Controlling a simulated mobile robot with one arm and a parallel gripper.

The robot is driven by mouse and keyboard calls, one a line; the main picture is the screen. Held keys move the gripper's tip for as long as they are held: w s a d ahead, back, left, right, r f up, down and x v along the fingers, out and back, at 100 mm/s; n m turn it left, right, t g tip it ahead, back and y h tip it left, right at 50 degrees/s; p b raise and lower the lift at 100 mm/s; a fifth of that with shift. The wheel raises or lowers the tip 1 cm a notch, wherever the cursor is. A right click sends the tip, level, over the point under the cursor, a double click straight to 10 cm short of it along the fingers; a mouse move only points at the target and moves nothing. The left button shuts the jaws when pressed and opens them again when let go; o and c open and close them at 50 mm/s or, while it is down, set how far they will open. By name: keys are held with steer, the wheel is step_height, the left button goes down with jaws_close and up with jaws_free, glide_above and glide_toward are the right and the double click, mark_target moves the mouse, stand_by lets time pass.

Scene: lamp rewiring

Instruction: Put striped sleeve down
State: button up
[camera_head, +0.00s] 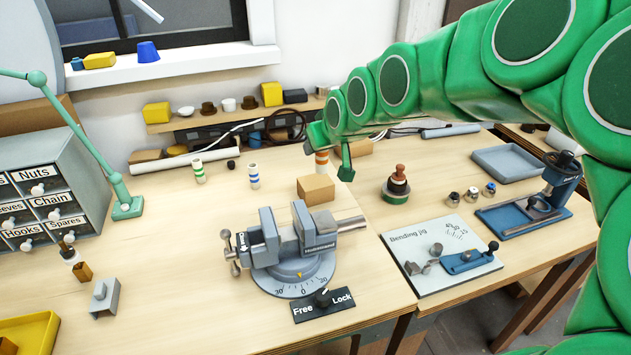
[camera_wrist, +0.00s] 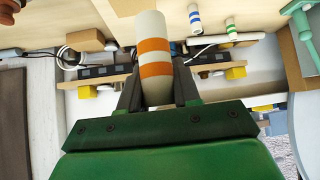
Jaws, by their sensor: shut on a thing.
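My gripper (camera_head: 331,158) is shut on a white sleeve with orange stripes (camera_head: 321,161). In the wrist view, the orange-striped sleeve (camera_wrist: 154,62) stands between the two dark fingers of my gripper (camera_wrist: 158,88). In the head view it is upright just above or on a cardboard-coloured block (camera_head: 316,189); I cannot tell whether they touch. A green-striped sleeve (camera_head: 199,172) and a blue-striped sleeve (camera_head: 253,176) stand upright on the bench to the left. Both also show in the wrist view, the blue (camera_wrist: 195,19) and the green (camera_wrist: 231,29).
A grey vise (camera_head: 290,248) stands in front of the block. A shelf (camera_head: 215,118) with small items runs behind. Bench around the two standing sleeves is mostly clear.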

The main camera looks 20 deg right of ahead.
steer(key=s+d, duration=0.1)
glide_above(313, 178)
step_height(313, 178, down, 9)
steer(key=shift+s+r, duration=0.15)
steer(key=shift+r, duration=0.05)
steer(key=shift+w+f, duration=0.3)
steer(key=shift+f, duration=1.55)
steer(key=shift+f, duration=0.1)
steer(key=o, duration=1)
